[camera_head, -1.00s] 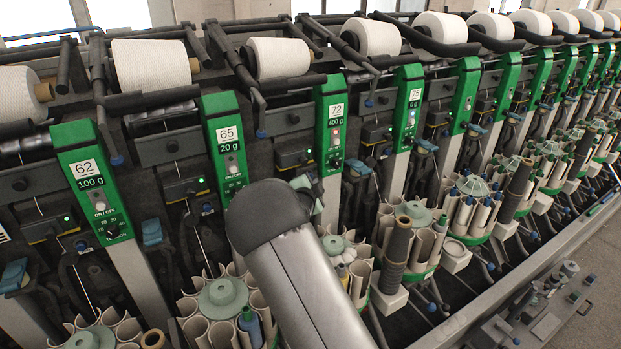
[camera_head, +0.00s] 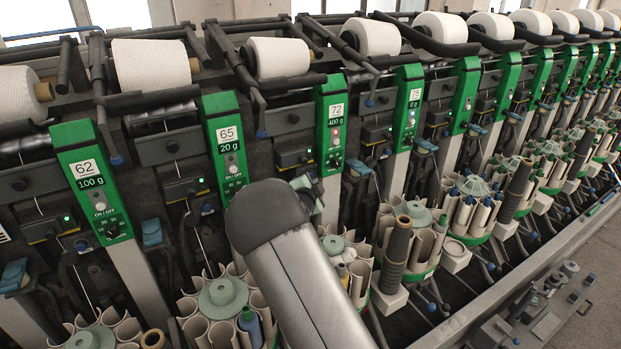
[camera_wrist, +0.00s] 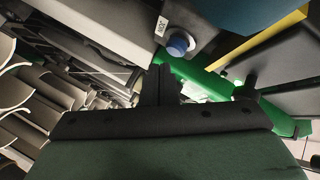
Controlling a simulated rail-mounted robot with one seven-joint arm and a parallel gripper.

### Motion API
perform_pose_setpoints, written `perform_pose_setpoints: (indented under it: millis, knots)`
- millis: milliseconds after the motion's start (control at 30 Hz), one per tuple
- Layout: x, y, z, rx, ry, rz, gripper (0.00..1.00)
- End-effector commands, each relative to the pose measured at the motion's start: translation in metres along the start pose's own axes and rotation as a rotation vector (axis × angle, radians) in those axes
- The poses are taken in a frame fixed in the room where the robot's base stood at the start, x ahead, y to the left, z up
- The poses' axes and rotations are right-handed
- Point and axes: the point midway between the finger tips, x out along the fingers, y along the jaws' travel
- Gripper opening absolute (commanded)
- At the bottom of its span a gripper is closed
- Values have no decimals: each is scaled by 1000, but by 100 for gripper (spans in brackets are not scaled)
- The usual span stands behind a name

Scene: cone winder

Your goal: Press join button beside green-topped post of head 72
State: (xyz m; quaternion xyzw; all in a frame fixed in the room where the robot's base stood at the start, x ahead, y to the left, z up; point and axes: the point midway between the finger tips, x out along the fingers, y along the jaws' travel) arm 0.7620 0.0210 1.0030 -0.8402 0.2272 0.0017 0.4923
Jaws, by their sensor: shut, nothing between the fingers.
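The green-topped post of head 72 (camera_head: 331,125) stands near the middle of the head view, with "72" and "400 g" on its face. In the wrist view a blue round button (camera_wrist: 179,43) sits in a grey housing beside a label reading JOIN (camera_wrist: 161,26), upside down. A green post (camera_wrist: 215,86) runs just beyond it. My gripper (camera_wrist: 162,70) is shut and empty, its dark fingertips close to the button, a little below and left of it in the picture. I cannot tell whether they touch. In the head view my arm hides the button and most of the gripper.
Posts of head 65 (camera_head: 225,140) and head 75 (camera_head: 408,105) stand on either side. White yarn cones (camera_head: 278,57) sit above. Round magazines with pale tubes (camera_head: 222,295) stand below. In the wrist view pale curved tubes (camera_wrist: 50,92) crowd the left side.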

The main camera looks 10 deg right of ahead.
Motion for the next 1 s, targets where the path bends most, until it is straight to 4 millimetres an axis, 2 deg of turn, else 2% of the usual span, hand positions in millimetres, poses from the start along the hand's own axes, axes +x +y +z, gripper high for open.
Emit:
perform_pose_setpoints:
  millis: [1000]
  knots:
    - [6, -4, 4, -1, 0, 0, 0]
